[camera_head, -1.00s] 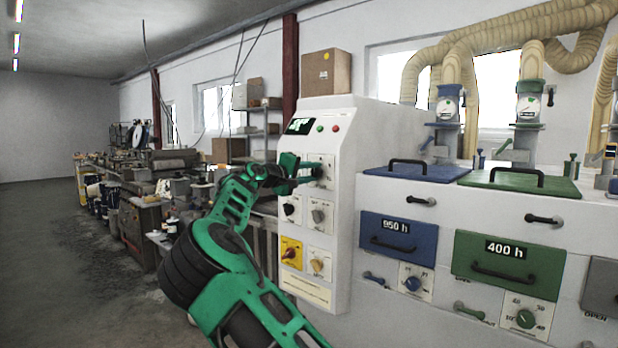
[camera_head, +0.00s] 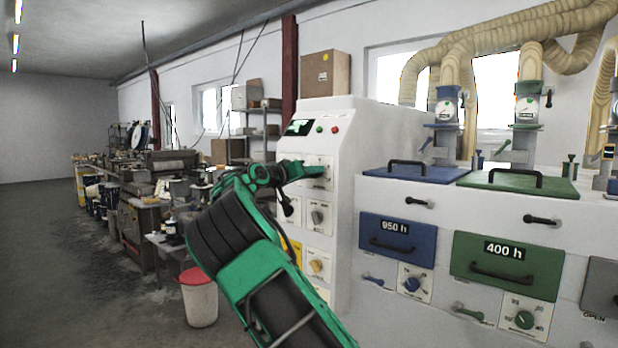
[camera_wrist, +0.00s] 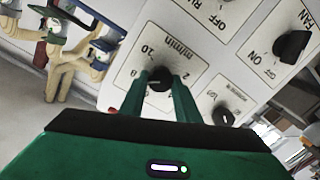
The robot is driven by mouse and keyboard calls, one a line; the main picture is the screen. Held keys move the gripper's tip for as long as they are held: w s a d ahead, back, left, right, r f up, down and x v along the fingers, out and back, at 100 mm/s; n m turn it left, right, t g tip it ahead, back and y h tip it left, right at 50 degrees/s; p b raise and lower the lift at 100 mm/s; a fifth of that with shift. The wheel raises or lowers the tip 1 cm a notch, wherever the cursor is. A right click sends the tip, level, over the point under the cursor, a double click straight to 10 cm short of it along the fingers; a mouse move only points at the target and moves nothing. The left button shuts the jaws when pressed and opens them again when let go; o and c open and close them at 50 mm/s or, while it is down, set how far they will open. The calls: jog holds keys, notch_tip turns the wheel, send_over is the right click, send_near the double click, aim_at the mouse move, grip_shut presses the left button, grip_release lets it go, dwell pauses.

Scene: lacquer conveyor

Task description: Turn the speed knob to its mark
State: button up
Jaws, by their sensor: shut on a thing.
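The speed knob (camera_wrist: 158,84) is black and round on a white plate marked "m/min", which appears upside down in the wrist view. My gripper (camera_wrist: 161,78) is shut on it, with one green finger on each side. The fingers cover part of the dial, so I cannot tell which number the pointer meets or see the mark clearly. In the head view my gripper (camera_head: 318,171) is at the upper plate of the white control cabinet (camera_head: 345,215) and hides most of the knob.
Blue (camera_head: 384,237) and green (camera_head: 508,263) drawers are to the right. A white bin with a red rim (camera_head: 199,300) stands on the floor at left.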

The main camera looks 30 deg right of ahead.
jog(key=shift+w+f+m, duration=0.1)
jog(key=shift+f+m, duration=0.3)
jog(key=o, duration=1)
jog(key=shift+w+f, duration=0.1)
jog(key=shift+o, duration=0.2)
jog(key=shift+r, duration=0.25)
jog(key=shift+a, duration=0.1)
jog(key=v, duration=1)
jog(key=shift+a, duration=0.3)
